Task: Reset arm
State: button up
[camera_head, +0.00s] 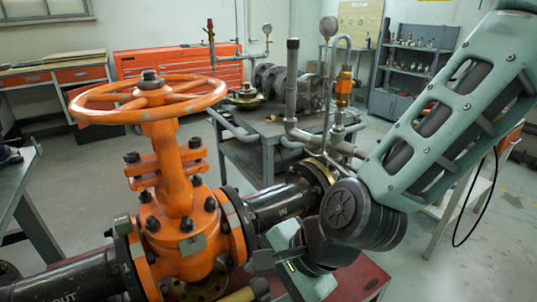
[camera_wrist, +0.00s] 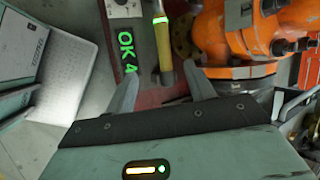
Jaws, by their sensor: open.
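My arm comes in from the right in the head view and bends down to my gripper (camera_wrist: 160,88). In the wrist view its two grey fingers stand apart, with nothing clamped between them. The orange gate valve (camera_head: 185,215) has a round orange handwheel (camera_head: 150,94) on top and stands left of my gripper in the head view. The valve body also shows at the upper right of the wrist view (camera_wrist: 238,30). A rod-like tool with a yellowish end (camera_wrist: 166,70) lies beyond the gap between the fingers. The fingertips are hard to make out in the head view.
Black pipes (camera_head: 275,205) run from both sides of the valve. A red surface (camera_head: 360,278) lies below. A workbench (camera_head: 240,135) with piping stands behind. Grey shelves (camera_head: 410,65) and orange drawer cabinets (camera_head: 165,60) line the back. Open floor shows at the right.

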jog(key=s+d+r+n+g+h+p, duration=0.1)
jog(key=s+d+r+n+h+p, duration=0.4)
jog(key=s+d+r+n, duration=0.3)
jog(key=d+r+n+h, duration=0.1)
jog(key=d+r+n, duration=0.3)
jog(key=n, duration=0.5)
jog(key=shift+d+g+p, duration=0.4)
jog(key=shift+d, duration=0.85)
